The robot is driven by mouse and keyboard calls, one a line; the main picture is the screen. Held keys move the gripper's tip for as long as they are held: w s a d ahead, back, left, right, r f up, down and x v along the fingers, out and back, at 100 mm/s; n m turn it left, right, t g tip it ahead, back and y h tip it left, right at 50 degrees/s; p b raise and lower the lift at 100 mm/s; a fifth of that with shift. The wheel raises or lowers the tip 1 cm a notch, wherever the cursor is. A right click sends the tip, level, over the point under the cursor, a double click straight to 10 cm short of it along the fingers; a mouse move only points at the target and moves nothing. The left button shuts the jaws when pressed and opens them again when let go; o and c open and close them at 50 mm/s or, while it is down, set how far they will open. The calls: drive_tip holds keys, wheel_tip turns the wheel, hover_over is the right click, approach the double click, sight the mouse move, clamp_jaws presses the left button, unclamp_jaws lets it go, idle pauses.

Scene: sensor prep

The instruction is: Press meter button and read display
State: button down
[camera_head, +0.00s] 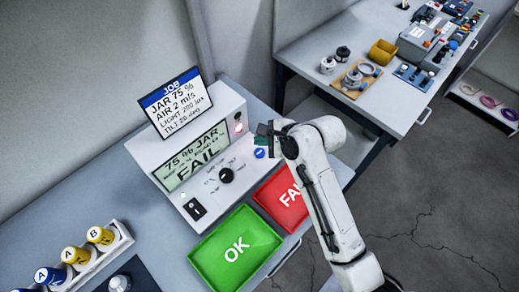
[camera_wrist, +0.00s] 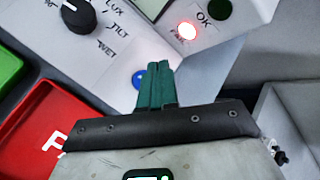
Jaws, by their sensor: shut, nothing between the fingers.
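The white meter (camera_head: 150,150) stands on the left bench. Its display (camera_head: 190,158) reads "75 % JAR", a small line I cannot read, and a large "FAIL". The blue round button (camera_head: 260,153) is on its sloped front; it also shows in the wrist view (camera_wrist: 138,78), partly hidden by my fingertips. My gripper (camera_head: 264,130) is shut and empty, its green fingers (camera_wrist: 158,72) close to the button. I cannot tell whether they touch it. The red FAIL lamp (camera_wrist: 187,31) glows and the green OK lamp (camera_wrist: 219,11) is dark. The black knob (camera_head: 227,175) sits left of the button.
A job card (camera_head: 176,102) stands on the meter, its first line "JAR 75 %". A green OK tray (camera_head: 235,248) and a red FAIL tray (camera_head: 282,200) lie in front. A rack (camera_head: 118,247) holds several yellow and blue jars. A second bench (camera_head: 330,50) carries tools.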

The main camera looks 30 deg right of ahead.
drive_tip(key=shift+r, duration=1.05)
drive_tip(key=s+d+n+g+h, duration=0.1)
drive_tip(key=s+d+n+h, duration=0.15)
drive_tip(key=s+n, duration=0.75)
drive_tip(key=s+d+n+g+h, duration=0.2)
drive_tip(key=s+d+n, duration=0.2)
drive_tip(key=s+n, duration=0.55)
drive_tip(key=s+d+f+g+b, duration=0.1)
drive_tip(key=s+f+g+b, duration=0.3)
drive_tip(key=s+f, duration=0.5)
wheel_tip(320, 180, down, 4)
drive_tip(key=shift+s+r+n+b, duration=0.15)
drive_tip(key=shift+r+n+b, duration=0.15)
drive_tip(key=shift+b, duration=0.45)
